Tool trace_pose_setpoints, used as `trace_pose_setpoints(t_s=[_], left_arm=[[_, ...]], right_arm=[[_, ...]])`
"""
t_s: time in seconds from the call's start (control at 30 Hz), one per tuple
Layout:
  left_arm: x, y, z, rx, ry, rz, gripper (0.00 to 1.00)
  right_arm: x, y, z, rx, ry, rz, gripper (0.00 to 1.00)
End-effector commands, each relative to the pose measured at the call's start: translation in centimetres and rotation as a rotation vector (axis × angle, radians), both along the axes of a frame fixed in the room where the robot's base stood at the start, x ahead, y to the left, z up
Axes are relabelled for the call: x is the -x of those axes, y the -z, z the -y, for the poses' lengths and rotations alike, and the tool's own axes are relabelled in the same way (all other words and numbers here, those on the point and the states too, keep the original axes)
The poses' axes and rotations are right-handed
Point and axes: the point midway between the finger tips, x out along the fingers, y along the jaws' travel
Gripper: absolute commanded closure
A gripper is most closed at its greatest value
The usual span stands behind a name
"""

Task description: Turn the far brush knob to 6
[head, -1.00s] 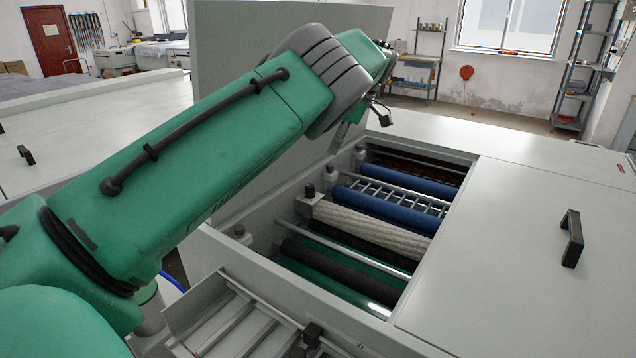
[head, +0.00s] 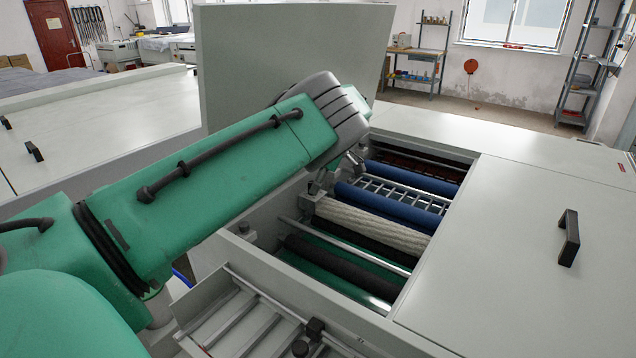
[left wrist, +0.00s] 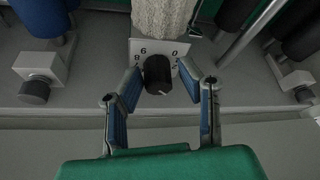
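The dark knob (left wrist: 158,75) sits on a white dial plate (left wrist: 142,48) in the left wrist view, below the end of the pale brush roller (left wrist: 160,16). The figures 6, 0, 8 and 2 show around it; I cannot read its setting surely. My left gripper (left wrist: 160,70) is open, with one fingertip on each side of the knob and gaps still visible. In the head view my left gripper (head: 336,172) reaches down at the left end of the rollers, by the white brush roller (head: 372,226); the knob is hidden there. My right gripper is not in view.
Other knobs stand left (left wrist: 36,91) and right (left wrist: 304,94) of the gripper. Blue rollers (head: 385,208) lie beyond the white brush. A raised panel (head: 290,50) stands behind my arm. A closed cover with a black handle (head: 569,238) lies at right.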

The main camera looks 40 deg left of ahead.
Motion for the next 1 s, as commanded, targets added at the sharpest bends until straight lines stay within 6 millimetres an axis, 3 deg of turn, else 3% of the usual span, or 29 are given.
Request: trace_pose_setpoints(t_s=[0.2,0.3,0.67,1.0], left_arm=[[0.12,0.19,-0.53,0.003,-0.003,0.001,0.67],[0.06,0.06,-0.32,-0.001,-0.001,0.001,1.0],[-0.17,-0.19,-0.08,-0.005,0.016,0.005,1.0],[-0.25,-0.41,0.13,-0.002,0.186,0.007,1.0]], right_arm=[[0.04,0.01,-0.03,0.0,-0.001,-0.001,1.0],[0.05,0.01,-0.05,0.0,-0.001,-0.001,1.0],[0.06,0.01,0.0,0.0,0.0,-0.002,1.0],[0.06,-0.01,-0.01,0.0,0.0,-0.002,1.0]])
